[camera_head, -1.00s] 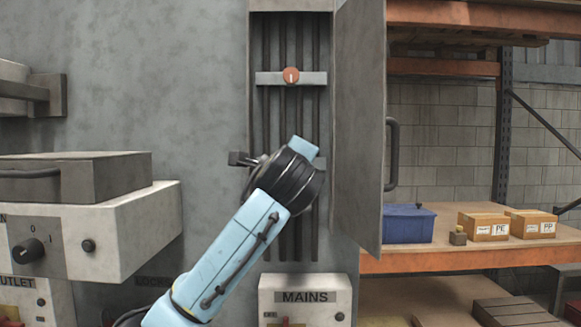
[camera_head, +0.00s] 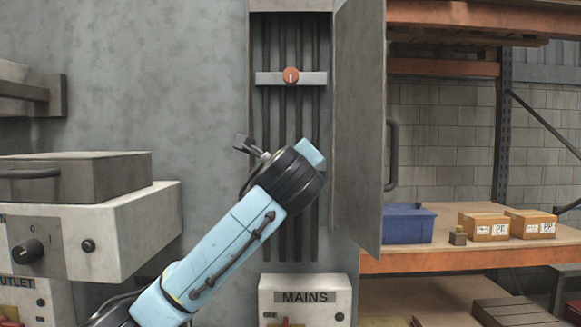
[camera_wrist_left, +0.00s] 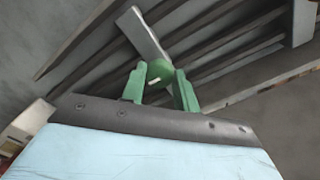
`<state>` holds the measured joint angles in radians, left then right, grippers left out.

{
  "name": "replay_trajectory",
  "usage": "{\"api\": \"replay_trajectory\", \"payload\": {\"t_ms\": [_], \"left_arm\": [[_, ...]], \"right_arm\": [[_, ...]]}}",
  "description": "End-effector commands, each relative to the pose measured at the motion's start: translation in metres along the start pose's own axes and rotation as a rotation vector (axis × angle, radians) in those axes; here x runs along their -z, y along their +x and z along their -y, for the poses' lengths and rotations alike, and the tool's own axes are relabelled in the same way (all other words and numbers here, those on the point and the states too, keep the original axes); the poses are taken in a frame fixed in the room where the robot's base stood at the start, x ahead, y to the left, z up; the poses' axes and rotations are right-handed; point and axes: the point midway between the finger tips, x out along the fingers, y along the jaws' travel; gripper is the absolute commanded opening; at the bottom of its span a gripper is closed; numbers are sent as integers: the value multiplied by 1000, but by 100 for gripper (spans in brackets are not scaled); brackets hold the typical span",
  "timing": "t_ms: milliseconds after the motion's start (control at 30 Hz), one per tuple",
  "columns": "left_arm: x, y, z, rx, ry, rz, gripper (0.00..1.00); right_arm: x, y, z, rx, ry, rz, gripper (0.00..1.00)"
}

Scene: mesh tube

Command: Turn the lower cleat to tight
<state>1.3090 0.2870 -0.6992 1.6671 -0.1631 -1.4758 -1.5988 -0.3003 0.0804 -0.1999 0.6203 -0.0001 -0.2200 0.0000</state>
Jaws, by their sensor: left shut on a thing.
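The lower cleat (camera_wrist_left: 151,79) is a round green knob with a short pale mark, seen in the left wrist view. My left gripper (camera_wrist_left: 160,71) has its two green fingers shut on the knob, one on each side. A pale crossbar (camera_wrist_left: 143,34) runs up behind it. In the head view my left wrist hides the lower cleat and the fingertips. The upper cleat (camera_head: 291,75), an orange-red knob with a white upright mark, sits on its pale bar (camera_head: 263,78), clear of the arm. My right gripper is not in view.
Dark vertical rods (camera_head: 291,40) line the open cabinet. Its grey door (camera_head: 359,120) stands open just right of my wrist. A MAINS box (camera_head: 305,297) is below, and a grey control housing (camera_head: 140,225) is at the left. A shelf (camera_head: 450,260) holds a blue bin (camera_head: 407,224) and cartons.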

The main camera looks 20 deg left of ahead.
Motion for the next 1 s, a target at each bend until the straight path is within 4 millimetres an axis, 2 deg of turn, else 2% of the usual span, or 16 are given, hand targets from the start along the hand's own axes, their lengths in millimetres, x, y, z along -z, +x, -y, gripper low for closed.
{"api": "replay_trajectory", "payload": {"t_ms": [67, 100, 267, 533, 667, 767, 1000], "left_arm": [[1, 0, -1, -2, 3, -1, 7], [1, 0, -1, -2, 3, -1, 32], [1, 0, 0, -1, 2, -1, 52], [0, -1, 0, 0, 0, 0, 52], [1, -10, 0, 4, -1, 1, 52], [2, -27, -1, 6, -1, 1, 52], [3, -82, -1, 7, 0, 0, 52]], "right_arm": [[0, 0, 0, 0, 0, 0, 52], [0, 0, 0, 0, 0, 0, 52], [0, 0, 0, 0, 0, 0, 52], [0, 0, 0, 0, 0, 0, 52], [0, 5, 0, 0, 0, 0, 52], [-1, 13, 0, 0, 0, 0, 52], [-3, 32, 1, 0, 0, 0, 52]]}}
